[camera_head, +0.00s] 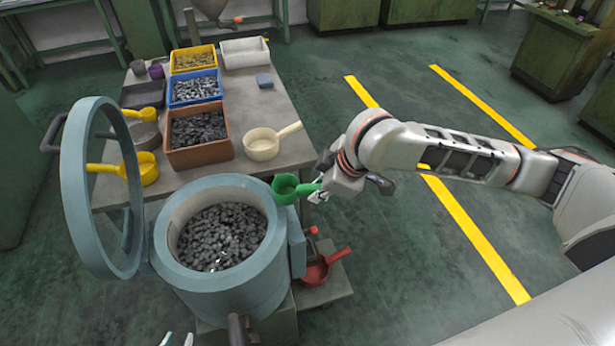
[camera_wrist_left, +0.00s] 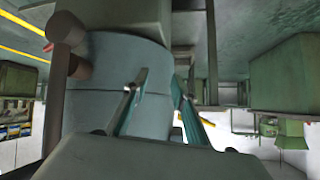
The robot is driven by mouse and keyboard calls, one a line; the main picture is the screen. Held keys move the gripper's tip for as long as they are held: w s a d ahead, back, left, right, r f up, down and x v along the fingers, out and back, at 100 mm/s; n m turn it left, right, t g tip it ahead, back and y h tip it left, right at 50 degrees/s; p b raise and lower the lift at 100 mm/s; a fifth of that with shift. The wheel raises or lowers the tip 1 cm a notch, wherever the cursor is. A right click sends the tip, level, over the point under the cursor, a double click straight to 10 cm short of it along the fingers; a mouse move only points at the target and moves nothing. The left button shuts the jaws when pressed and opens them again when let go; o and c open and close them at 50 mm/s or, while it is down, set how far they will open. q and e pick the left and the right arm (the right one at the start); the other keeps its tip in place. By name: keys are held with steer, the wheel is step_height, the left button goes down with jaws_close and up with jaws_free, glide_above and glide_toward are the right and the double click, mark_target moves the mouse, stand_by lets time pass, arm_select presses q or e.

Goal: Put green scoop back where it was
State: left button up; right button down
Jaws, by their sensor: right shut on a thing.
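The green scoop (camera_head: 286,188) is held by its handle in my right gripper (camera_head: 317,194), which is shut on it. The scoop's bowl is just beyond the right rim of the round blue-grey drum (camera_head: 178,268), near the table's front edge. The drum is open and full of dark metal pieces. My left gripper (camera_head: 178,340) barely shows at the bottom edge of the head view. In the left wrist view its fingers (camera_wrist_left: 155,90) are apart and empty, in front of the drum's side.
The drum's round lid (camera_head: 72,190) stands upright at its left. The table (camera_head: 268,96) holds yellow, blue and brown bins, a cream scoop (camera_head: 262,144) and yellow scoops (camera_head: 148,169). A red scoop (camera_head: 318,272) lies low right of the drum.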

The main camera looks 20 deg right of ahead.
steer(key=s+d+f+m+g+h, duration=0.1)
steer(key=s+d+f+m+h, duration=0.5)
steer(key=m, duration=0.7)
steer(key=shift+s+d+f, duration=0.3)
steer(key=shift+s+f, duration=0.1)
steer(key=shift+s, duration=0.5)
steer(key=shift+s+d, duration=0.1)
steer(key=shift+s, duration=0.05)
